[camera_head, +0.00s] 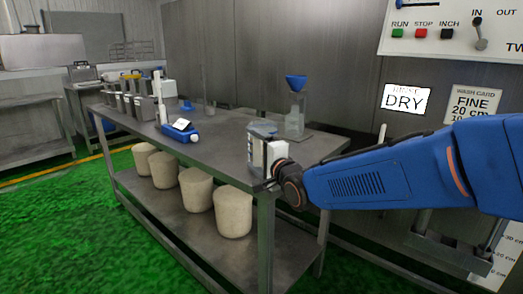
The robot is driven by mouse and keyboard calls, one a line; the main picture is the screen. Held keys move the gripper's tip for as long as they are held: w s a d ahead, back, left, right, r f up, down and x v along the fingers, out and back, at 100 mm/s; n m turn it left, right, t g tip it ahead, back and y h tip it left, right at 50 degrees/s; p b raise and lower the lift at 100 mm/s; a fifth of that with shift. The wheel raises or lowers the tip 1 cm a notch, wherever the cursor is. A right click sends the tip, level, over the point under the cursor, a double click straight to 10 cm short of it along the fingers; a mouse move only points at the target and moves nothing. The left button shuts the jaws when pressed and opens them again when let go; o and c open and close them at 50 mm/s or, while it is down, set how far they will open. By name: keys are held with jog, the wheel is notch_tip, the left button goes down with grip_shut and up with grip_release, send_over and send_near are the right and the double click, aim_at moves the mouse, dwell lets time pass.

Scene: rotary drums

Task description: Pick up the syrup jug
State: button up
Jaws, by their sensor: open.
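A greyish, partly see-through container with a blue tint at its top (256,150), which looks like the syrup jug, stands upright at the near right end of the steel table. My gripper (271,152) is right at it, on its right side, at the end of my blue arm. My gripper is open. Its fingers are small and overlap the container in this view, so I cannot tell whether they touch it or are around it. Part of the container's right side is hidden.
On the steel table (225,135), a clear vessel with a blue funnel (296,84) stands just behind the container. A blue and white device (180,130) and a row of grey holders (128,100) are further left. Several beige tubs (232,212) fill the lower shelf. A control panel hangs right.

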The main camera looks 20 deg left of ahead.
jog(key=shift+w+a, duration=0.4)
jog(key=shift+a, duration=0.05)
jog(key=shift+c, duration=0.7)
jog(key=c, duration=0.8)
jog(key=shift+r, duration=0.1)
